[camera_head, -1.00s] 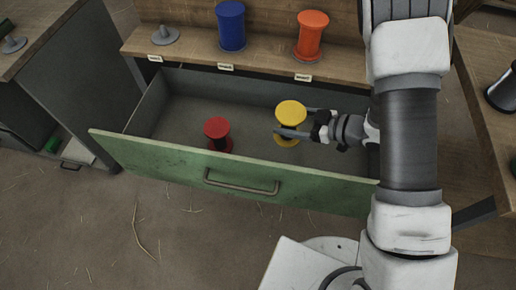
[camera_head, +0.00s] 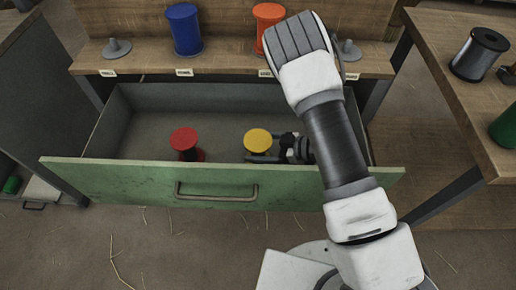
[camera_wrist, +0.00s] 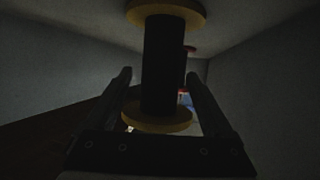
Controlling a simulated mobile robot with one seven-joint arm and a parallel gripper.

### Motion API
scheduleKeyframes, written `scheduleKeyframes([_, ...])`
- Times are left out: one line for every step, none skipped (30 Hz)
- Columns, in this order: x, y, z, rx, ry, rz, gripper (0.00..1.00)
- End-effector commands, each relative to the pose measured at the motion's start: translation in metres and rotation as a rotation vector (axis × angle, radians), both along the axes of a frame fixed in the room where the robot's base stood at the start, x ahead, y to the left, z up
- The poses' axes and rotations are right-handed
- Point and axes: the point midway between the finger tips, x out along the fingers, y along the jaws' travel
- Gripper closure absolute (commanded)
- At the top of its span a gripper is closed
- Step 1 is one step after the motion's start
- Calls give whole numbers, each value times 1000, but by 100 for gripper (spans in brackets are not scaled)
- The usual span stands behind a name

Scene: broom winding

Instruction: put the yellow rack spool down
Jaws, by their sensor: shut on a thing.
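The yellow rack spool (camera_head: 258,139) is upright inside the open green-fronted drawer (camera_head: 120,187), right of the red spool (camera_head: 184,139). It has yellow flanges and a dark core. My gripper (camera_head: 262,154) reaches in from the right and is shut on the spool. In the wrist view the fingers (camera_wrist: 158,76) lie on either side of the dark core of the yellow spool (camera_wrist: 163,60). Its lower end is mostly hidden behind the drawer front, and I cannot tell whether it touches the drawer floor.
The shelf above the drawer holds a blue spool (camera_head: 184,30), an orange spool (camera_head: 268,22), and empty grey holders (camera_head: 116,47) (camera_head: 349,50). A right-hand table holds a black spool (camera_head: 479,55) and a green object (camera_head: 505,128). The drawer's left part is clear.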

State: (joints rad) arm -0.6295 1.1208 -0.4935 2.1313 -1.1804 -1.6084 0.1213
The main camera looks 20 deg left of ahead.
Motion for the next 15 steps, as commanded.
scheduleKeyframes([0, 0, -1, -2, -1, 0, 73])
scheduleKeyframes([0, 0, 0, -2, -1, -1, 73])
scheduleKeyframes([0, 0, 0, -2, -1, -1, 73])
scheduleKeyframes([0, 0, 0, -3, 0, -1, 73])
scheduleKeyframes([0, 0, 0, -3, 0, -1, 12])
scheduleKeyframes([0, 0, 0, -3, 0, 0, 5])
scheduleKeyframes([0, 0, 0, -3, 0, 0, 0])
scheduleKeyframes([0, 0, 0, -3, 0, 0, 0])
scheduleKeyframes([0, 0, 0, -3, 0, 0, 0])
scheduleKeyframes([0, 0, 0, -3, 0, 0, 0])
scheduleKeyframes([0, 0, 0, -3, 0, 0, 0])
scheduleKeyframes([0, 0, 0, -3, 0, 0, 0])
scheduleKeyframes([0, 0, 0, -3, 0, 0, 0])
scheduleKeyframes([0, 0, 0, -3, 0, 0, 0])
scheduleKeyframes([0, -1, 1, -3, 1, -1, 0])
